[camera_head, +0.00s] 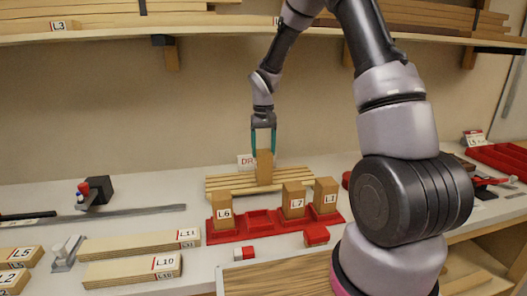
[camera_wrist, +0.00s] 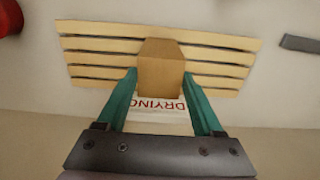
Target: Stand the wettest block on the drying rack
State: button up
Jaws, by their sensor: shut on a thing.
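My gripper (camera_head: 263,150) is shut on a plain wooden block (camera_head: 264,168), held upright. In the wrist view the block (camera_wrist: 160,70) sits between the teal fingers of my gripper (camera_wrist: 161,80). The block is over the slatted wooden drying rack (camera_head: 225,184); I cannot tell whether its base touches the slats. The rack (camera_wrist: 90,42) also shows in the wrist view, with a partly hidden "DRYING" sign (camera_wrist: 165,104) by it. Other wooden blocks labelled L6 (camera_head: 222,211), L7 (camera_head: 293,201) and L3 (camera_head: 326,195) stand in a red tray (camera_head: 262,232) in front of the rack.
Boards marked L11 (camera_head: 140,243) and L10 (camera_head: 132,270) lie at the front left. A black-and-red tool (camera_head: 97,190) stands by a metal strip (camera_head: 130,211). A shelf (camera_head: 130,28) with long planks runs overhead. Red bins (camera_head: 500,158) are at the right.

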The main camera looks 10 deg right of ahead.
jog(key=shift+f, duration=0.25)
jog(key=o, duration=1.4)
jog(key=shift+f, duration=0.1)
jog(key=shift+c, duration=0.2)
notch_tip(320, 180, up, 8)
jog(key=shift+f, duration=0.1)
jog(key=shift+s, duration=0.15)
